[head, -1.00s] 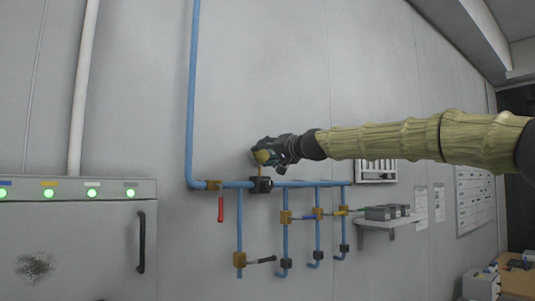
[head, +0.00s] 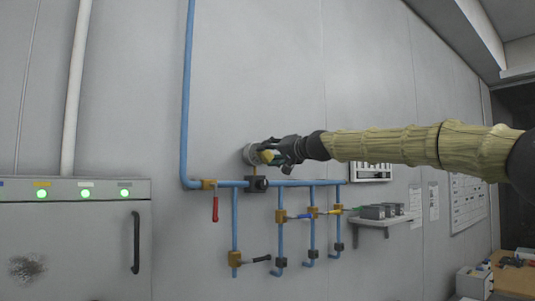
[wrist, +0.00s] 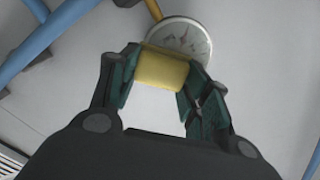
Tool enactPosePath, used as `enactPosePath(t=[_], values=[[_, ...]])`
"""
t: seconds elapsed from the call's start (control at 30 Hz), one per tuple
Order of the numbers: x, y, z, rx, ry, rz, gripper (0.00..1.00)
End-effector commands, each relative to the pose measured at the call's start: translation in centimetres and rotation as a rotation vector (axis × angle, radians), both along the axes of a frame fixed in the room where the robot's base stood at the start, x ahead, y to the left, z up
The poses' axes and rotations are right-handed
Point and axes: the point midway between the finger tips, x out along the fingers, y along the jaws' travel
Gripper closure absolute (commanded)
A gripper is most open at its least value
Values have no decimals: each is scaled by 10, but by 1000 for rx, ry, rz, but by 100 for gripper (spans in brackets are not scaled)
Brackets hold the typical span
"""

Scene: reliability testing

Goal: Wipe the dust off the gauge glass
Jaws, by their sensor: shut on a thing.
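The round gauge (head: 250,154) stands above the horizontal blue pipe, on a short stem. In the wrist view its pale dial (wrist: 186,36) shows greyish patches and a dark needle; its lower part is hidden. My gripper (head: 268,155) is just right of the gauge in the head view. It is shut on a yellow pad (wrist: 162,69), held between the two green-lined fingers. The pad overlaps the lower edge of the dial in the wrist view. I cannot tell whether it touches the glass.
Blue pipes (head: 185,100) with several valves run along the wall below the gauge. A red handle (head: 215,208) hangs at left. A grey cabinet (head: 75,240) with green lights stands far left. A small shelf (head: 382,222) with grey boxes is at right.

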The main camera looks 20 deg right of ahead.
Motion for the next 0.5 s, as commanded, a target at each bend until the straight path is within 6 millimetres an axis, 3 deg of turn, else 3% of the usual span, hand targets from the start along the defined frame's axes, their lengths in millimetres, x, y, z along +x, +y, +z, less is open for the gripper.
enactPosePath(t=[0.27,0.5], values=[[2,3,0,0,-2,0,75],[-2,18,-1,-4,-1,0,75]])
